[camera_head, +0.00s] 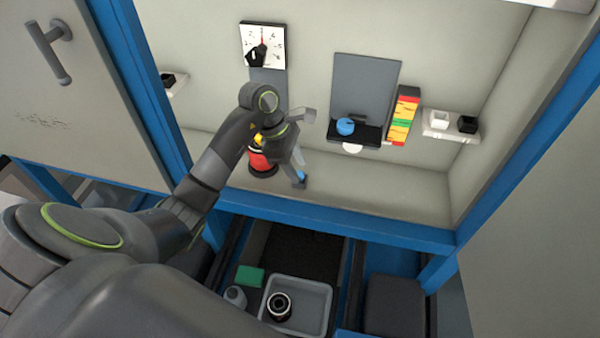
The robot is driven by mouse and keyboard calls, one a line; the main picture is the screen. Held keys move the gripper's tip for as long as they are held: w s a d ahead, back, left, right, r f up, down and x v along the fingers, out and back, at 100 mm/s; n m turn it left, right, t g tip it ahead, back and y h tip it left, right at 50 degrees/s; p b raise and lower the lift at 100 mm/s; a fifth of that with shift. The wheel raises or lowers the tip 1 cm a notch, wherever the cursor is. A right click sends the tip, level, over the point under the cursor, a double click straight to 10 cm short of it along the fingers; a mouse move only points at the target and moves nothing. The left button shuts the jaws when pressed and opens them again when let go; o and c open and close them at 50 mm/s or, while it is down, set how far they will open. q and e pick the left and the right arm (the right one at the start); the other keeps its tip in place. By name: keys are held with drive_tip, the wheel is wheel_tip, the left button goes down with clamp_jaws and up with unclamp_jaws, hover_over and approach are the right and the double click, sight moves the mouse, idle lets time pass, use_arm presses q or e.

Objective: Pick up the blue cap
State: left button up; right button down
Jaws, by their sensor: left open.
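A blue round piece (345,126), which looks like the blue cap, sits on a small black shelf (370,133) in front of a dark grey wall panel. My left gripper (303,148) is open, to the left of this shelf and apart from the blue piece. One finger points up and right, the other down over the ledge. A small blue patch (301,175) shows at the lower finger; I cannot tell whether it is part of the finger or a separate thing. My right gripper is not in view.
A dial (263,45) is on the wall above. A grey bin (312,300) is below the blue ledge edge.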

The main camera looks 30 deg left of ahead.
use_arm(q)
drive_tip(key=shift+x, duration=0.8)
drive_tip(key=shift+a, duration=0.1)
drive_tip(key=shift+c, duration=0.5)
clamp_jaws()
drive_tip(key=shift+r, duration=0.1)
